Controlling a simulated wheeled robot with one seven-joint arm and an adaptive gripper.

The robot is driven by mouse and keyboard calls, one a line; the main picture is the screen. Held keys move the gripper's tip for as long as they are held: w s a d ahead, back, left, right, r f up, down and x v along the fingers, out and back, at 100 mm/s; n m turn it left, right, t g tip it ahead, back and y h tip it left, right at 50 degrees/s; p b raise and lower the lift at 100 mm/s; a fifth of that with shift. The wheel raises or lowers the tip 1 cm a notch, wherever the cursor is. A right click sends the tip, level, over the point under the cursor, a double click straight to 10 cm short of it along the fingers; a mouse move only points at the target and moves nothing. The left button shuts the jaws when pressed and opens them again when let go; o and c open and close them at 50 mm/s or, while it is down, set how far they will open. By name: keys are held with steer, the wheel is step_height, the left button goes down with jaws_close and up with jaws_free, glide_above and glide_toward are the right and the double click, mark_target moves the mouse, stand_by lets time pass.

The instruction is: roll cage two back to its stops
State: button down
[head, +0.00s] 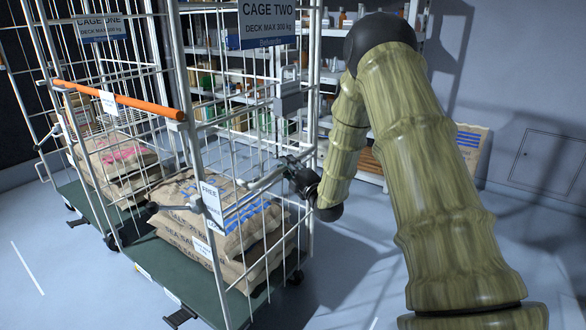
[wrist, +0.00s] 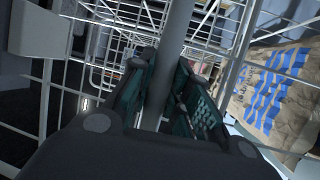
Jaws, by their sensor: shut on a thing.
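Cage two (head: 268,42) is a tall wire roll cage with a name sign, standing in the middle of the head view. Its green deck (head: 160,262) carries stacked brown sacks (head: 232,225) with blue print. A grey bar with a white FREE tag (head: 211,198) crosses its near side. My gripper (head: 288,168) is at the cage's right side. In the wrist view my gripper (wrist: 170,95) is shut around a grey bar (wrist: 177,45) of the cage, with a sack (wrist: 275,95) to the right. I cannot make out the stops.
Cage one (head: 100,30) stands close on the left, with sacks (head: 118,160) and an orange bar (head: 120,98) across it. Shelves (head: 235,52) of goods line the back. A leaning board or sack (head: 470,145) is at the right wall. Floor (head: 70,290) is clear in front.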

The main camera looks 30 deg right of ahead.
steer(key=shift+w+a+r, duration=0.1)
steer(key=shift+w+a, duration=0.05)
steer(key=shift+a, duration=0.05)
steer(key=c, duration=1.3)
jaws_free()
steer(key=shift+w, duration=0.15)
steer(key=shift+s+d, duration=0.15)
steer(key=shift+s, duration=0.05)
steer(key=s, duration=0.4)
steer(key=s+f, duration=0.1)
steer(key=s, duration=0.3)
steer(key=s+f, duration=0.1)
steer(key=s, duration=0.2)
steer(key=shift+s+f, duration=0.2)
steer(key=shift+s, duration=0.2)
